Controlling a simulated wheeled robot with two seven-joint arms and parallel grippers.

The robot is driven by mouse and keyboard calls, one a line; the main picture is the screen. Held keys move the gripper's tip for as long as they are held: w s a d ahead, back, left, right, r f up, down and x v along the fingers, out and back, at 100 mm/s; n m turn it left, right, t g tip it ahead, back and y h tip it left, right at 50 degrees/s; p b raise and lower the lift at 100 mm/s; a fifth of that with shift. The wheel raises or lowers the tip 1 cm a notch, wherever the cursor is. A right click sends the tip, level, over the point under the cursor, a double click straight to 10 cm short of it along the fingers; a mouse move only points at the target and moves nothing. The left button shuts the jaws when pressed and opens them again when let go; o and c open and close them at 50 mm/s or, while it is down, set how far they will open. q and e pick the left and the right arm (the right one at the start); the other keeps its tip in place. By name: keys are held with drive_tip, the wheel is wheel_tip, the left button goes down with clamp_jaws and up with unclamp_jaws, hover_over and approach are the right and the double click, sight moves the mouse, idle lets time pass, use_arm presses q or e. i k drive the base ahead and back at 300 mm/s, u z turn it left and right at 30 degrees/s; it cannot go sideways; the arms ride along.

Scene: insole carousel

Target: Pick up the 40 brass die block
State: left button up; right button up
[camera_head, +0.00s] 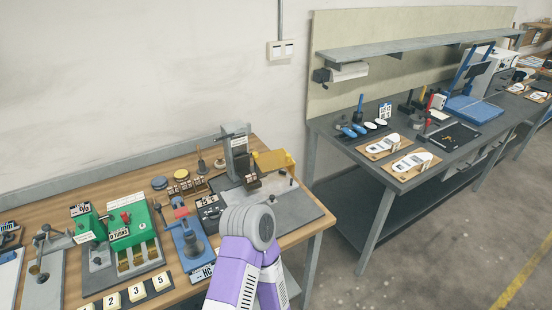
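A row of small brass-brown blocks with pale labels (186,188) sits on the wooden bench, left of the grey press (236,150). The labels are too small to read, so I cannot tell which block is the 40 brass die block. A dark block (251,181) is at the foot of the press, beside a yellow part (273,160). One of my purple and white arms rises from the bottom edge, its grey round joint in front of the press's base plate. Neither gripper shows in this view.
The wooden bench (180,161) also holds a green machine (128,222), a blue device marked HC (188,243), a black box (209,207) and a strip of numbered tiles (125,297). A grey workbench (357,165) with white insoles stands to the right.

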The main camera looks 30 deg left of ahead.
sight(251, 179)
drive_tip(key=i, duration=0.7)
drive_tip(key=u, duration=2.45)
